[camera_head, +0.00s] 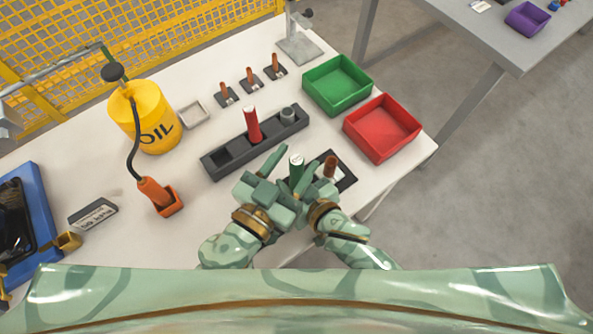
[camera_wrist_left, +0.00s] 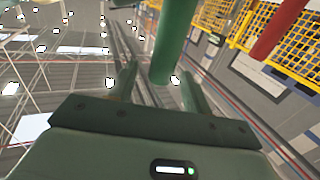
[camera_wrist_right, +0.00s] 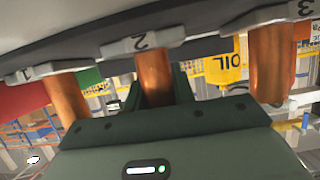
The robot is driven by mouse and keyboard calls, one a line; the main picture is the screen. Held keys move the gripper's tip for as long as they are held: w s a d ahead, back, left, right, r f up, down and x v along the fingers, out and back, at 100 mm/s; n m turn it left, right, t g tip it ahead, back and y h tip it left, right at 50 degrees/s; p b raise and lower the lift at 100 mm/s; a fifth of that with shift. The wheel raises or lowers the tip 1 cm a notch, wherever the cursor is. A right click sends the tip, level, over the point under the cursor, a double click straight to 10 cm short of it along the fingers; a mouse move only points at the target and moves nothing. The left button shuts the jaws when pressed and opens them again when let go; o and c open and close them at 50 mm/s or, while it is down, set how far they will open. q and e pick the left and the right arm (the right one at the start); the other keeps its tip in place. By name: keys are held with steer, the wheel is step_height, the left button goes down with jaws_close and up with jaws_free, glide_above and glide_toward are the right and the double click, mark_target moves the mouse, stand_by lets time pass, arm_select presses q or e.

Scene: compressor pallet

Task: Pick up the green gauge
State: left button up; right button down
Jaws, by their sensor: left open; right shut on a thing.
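The green gauge (camera_head: 297,159) is an upright green cylinder with a pale top in the head view; its lower part is hidden behind my left gripper. My left gripper (camera_head: 294,166) is open, with its fingers on either side of the gauge. In the left wrist view, the green gauge (camera_wrist_left: 176,40) shows between the two spread fingers (camera_wrist_left: 158,80); contact cannot be told. My right gripper (camera_head: 327,174) is shut on a copper fitting (camera_head: 331,163). In the right wrist view, that middle copper fitting (camera_wrist_right: 153,78), below a nut marked 2, is between the fingers.
A green bin (camera_head: 338,101) and a red bin (camera_head: 382,145) stand at right. A yellow oil can (camera_head: 157,132) stands at left. Copper fittings (camera_wrist_right: 66,98) flank the held one.

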arm_select(q)
steer(key=shift+w+d, duration=0.35)
steer(key=shift+w, duration=0.25)
jaws_close()
steer(key=shift+r, duration=0.15)
steer(key=shift+r, duration=0.6)
step_height(320, 180, up, 2)
steer(key=s+a, duration=1)
steer(key=a, duration=0.4)
steer(key=shift+s+a, duration=0.3)
steer(key=shift+s, duration=0.05)
